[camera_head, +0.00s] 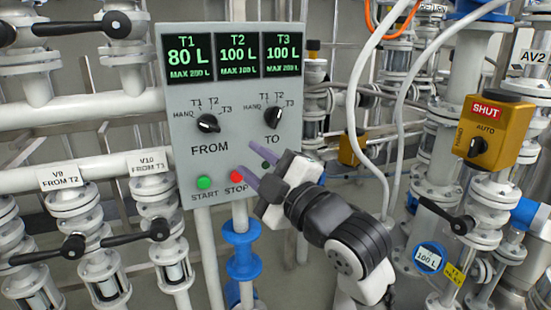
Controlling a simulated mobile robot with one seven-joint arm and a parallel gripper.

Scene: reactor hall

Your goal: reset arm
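My gripper (236,157) is in front of the lower right part of the grey control panel (183,150). Its two purple fingers are apart with nothing seen between them. The lower fingertip appears close to the red STOP button (236,177); I cannot tell whether it touches. My arm (340,235) reaches in from the lower right, with a white hand and dark grey wrist links.
The panel carries the FROM knob (208,123), TO knob (273,117), green START button (204,183) and displays reading T1 80 L, T2 100 L, T3 100 L. Valves and pipes (80,105) crowd the left. A yellow SHUT/AUTO box (492,130) stands right.

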